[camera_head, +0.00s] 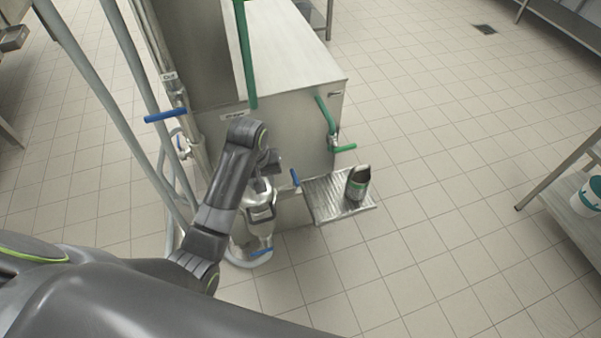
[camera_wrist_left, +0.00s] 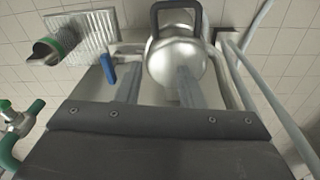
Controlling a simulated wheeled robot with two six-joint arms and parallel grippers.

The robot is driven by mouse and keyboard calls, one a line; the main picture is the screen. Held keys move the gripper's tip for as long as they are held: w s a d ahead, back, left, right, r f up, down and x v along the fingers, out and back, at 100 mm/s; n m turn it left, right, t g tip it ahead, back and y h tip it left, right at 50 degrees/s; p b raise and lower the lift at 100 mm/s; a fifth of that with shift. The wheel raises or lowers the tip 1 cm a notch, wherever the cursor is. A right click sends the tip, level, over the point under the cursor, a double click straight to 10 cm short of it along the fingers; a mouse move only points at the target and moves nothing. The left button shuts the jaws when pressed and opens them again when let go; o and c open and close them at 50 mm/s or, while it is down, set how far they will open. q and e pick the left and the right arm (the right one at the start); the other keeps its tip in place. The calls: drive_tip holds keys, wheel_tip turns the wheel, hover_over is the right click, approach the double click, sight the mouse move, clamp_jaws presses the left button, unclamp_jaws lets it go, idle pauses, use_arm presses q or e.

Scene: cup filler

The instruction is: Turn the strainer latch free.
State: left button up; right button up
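The strainer (camera_head: 262,197) is a shiny metal vessel with a rounded body, low at the front of the steel machine. It also shows in the left wrist view (camera_wrist_left: 172,65). A black loop handle (camera_wrist_left: 176,5) sits on it, also seen in the head view (camera_head: 261,213). A small blue lever (camera_head: 295,178) is beside it; it shows in the wrist view (camera_wrist_left: 107,68). I cannot tell surely which part is the latch. My left gripper (camera_head: 271,163) is above the strainer. In the wrist view its two fingers (camera_wrist_left: 157,85) stand apart, with nothing visibly held. My right gripper is out of view.
A ribbed drip tray (camera_head: 325,203) holds a metal cup with a green band (camera_head: 357,185). A blue handle (camera_head: 165,116) and green-handled valve (camera_head: 333,142) stick out from the machine (camera_head: 285,125). Grey pipes (camera_head: 125,115) rise at left.

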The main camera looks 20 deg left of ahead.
use_arm(q)
wheel_tip(320, 180, up, 9)
drive_tip(key=n+g, duration=0.1)
drive_tip(key=n, duration=0.1)
hover_over(295, 176)
wheel_tip(295, 176, down, 18)
drive_tip(key=b, duration=0.4)
drive_tip(key=shift+r, duration=0.2)
clamp_jaws()
